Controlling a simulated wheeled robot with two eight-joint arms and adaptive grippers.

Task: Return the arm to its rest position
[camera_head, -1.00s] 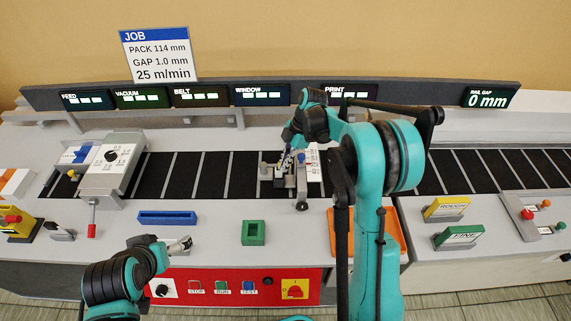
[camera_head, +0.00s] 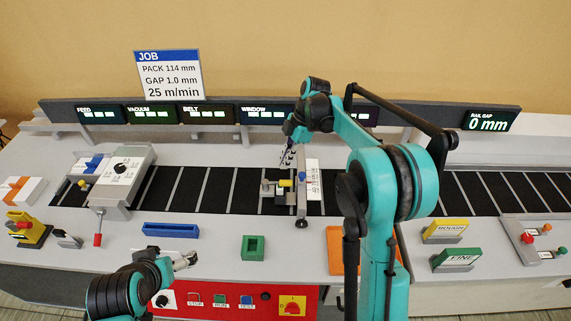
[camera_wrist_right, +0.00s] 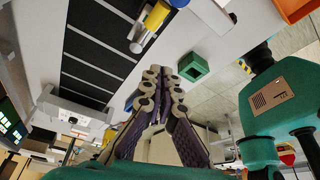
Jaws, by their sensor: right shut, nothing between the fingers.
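My right arm comes in from the lower right of the head view and bends over the belt. My right gripper (camera_head: 287,157) hangs above the far side of the belt, beside the small rail assembly (camera_head: 300,195) with its white scale. In the right wrist view the right gripper's fingers (camera_wrist_right: 158,75) are together with nothing between them. They look clear of the belt and the rail assembly.
A black belt (camera_head: 218,189) runs along the bench. A blue tray (camera_head: 171,230), a green block (camera_head: 252,247) and an orange tray (camera_head: 336,250) lie along the front. A white dial unit (camera_head: 121,175) stands left. Yellow and green signs (camera_head: 459,259) stand right.

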